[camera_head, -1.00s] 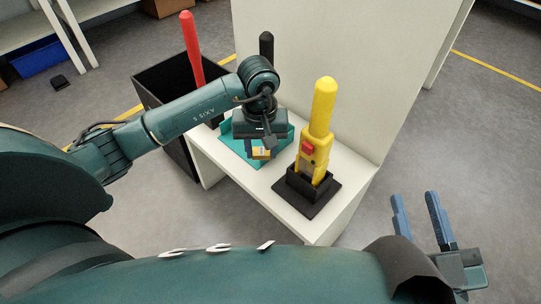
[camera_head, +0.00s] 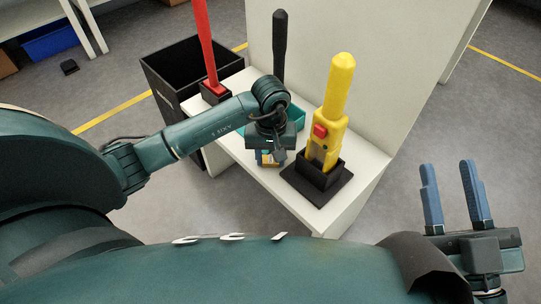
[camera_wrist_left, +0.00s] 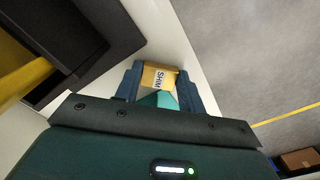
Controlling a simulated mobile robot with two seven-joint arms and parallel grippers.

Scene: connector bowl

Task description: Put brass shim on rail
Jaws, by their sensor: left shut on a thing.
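The brass shim is a small tan-yellow block marked SHIM (camera_wrist_left: 158,77), held between the blue fingers of my left gripper (camera_head: 268,160). In the head view only a sliver of it shows under the gripper. My left gripper is shut on it, over the white bench (camera_head: 231,158) near its front edge, just in front of the teal tray (camera_head: 299,116). Whether the shim touches the bench is hard to tell. I cannot pick out a separate rail. My right gripper (camera_head: 451,178) is open and empty, off to the right of the bench.
A yellow tool with a red button (camera_head: 332,110) stands in a black holder (camera_head: 317,180) right of my left gripper. A black rod (camera_head: 279,45) and a red rod (camera_head: 205,45) stand behind. A black bin (camera_head: 180,72) is at the left. The front bench strip is narrow.

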